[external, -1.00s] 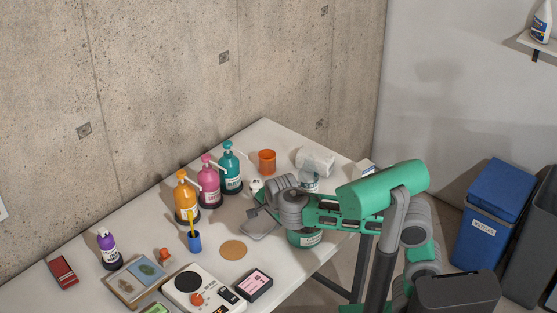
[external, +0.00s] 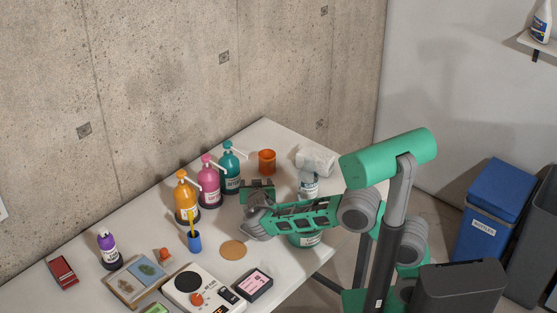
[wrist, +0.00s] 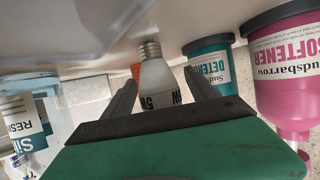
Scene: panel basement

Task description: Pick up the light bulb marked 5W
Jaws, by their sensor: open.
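The light bulb (wrist: 156,84) is white with a silver screw base, and part of a 5W mark shows on its side in the wrist view. It appears between the two fingers of my gripper (wrist: 160,80), which is open with a gap on each side of the bulb. The bulb's rounded end is hidden behind the gripper body. I cannot tell how deep it sits between the fingers. In the external view my gripper (external: 257,190) is low over the table beside the teal pump bottle, and the bulb is hidden there.
Teal (external: 230,170), pink (external: 208,184) and orange (external: 181,197) pump bottles stand along the wall side. An orange cup (external: 267,161) is behind the gripper. A clear jar (external: 309,186) and a white roll (external: 316,160) stand to the right. A cork coaster (external: 233,249) lies in front.

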